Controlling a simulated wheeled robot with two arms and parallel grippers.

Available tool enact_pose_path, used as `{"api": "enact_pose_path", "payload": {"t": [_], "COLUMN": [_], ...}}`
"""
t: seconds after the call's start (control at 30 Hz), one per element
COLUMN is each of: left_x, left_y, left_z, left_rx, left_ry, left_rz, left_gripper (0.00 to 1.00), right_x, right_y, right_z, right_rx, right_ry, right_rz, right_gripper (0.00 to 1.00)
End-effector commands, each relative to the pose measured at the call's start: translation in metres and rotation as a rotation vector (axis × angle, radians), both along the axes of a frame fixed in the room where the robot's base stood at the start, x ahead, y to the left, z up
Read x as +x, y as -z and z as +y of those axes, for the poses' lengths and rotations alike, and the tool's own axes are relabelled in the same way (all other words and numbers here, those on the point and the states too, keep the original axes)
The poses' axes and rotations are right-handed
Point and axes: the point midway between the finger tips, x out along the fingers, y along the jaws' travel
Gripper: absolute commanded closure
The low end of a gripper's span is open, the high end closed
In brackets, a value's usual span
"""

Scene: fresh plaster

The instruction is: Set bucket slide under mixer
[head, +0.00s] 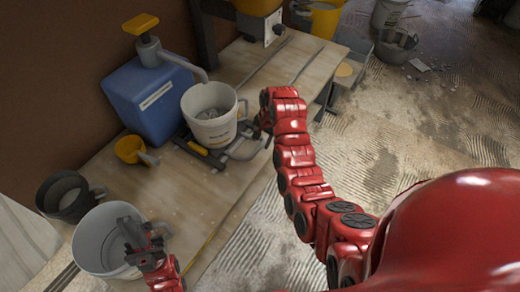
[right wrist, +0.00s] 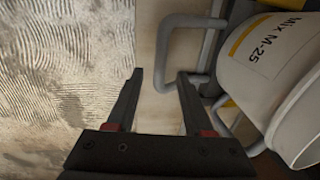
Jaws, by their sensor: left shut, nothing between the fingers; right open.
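A white bucket (head: 207,128) stands upright on the low metal slide (head: 190,150) on the bench. Its label reads "Mix M-25" in the right wrist view (right wrist: 268,55). The slide's grey loop handle (right wrist: 163,48) points toward the bench's front edge. My right gripper (right wrist: 160,78) is open, with the handle's outer bar in line between its fingertips; I cannot tell whether they touch. In the head view it is mostly hidden beside the handle. The mixer (head: 258,6), with a yellow body, stands farther back. My left gripper (head: 134,234) is shut and empty over a grey bucket's mouth.
The grey bucket (head: 92,240) and a dark pail (head: 62,193) stand at the bench's near end. A yellow scoop (head: 130,150) and a blue container with a pump (head: 150,98) stand beside the slide. Rails (head: 305,66) run toward the mixer across clear bench.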

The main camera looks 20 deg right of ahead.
Motion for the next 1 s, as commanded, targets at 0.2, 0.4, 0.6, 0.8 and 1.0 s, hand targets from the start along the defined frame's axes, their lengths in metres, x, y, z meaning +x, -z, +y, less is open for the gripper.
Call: {"api": "enact_pose_path", "payload": {"t": [0.2, 0.4, 0.6, 0.8, 1.0], "left_x": [0.0, 0.0, 0.0, 0.0, 0.0], "left_y": [-0.008, -0.008, -0.008, -0.008, -0.008], "left_z": [0.0, 0.0, 0.0, 0.0, 0.0], "left_rx": [0.0, 0.0, 0.0, 0.0, 0.0], "left_ry": [0.0, 0.0, 0.0, 0.0, 0.0], "left_rz": [0.0, 0.0, 0.0, 0.0, 0.001], "left_gripper": [1.0, 1.0, 1.0, 1.0, 1.0], "right_x": [0.004, 0.005, 0.006, 0.006, 0.006], "right_y": [0.023, 0.032, 0.033, 0.032, 0.032], "right_z": [0.003, 0.004, 0.004, 0.004, 0.004], "right_rx": [0.0, -0.001, 0.0, 0.0, 0.0], "right_ry": [-0.001, -0.001, -0.001, -0.001, -0.001], "right_rz": [0.001, -0.001, -0.002, -0.002, -0.002], "right_gripper": [0.48, 0.48, 0.48, 0.77, 1.0]}}
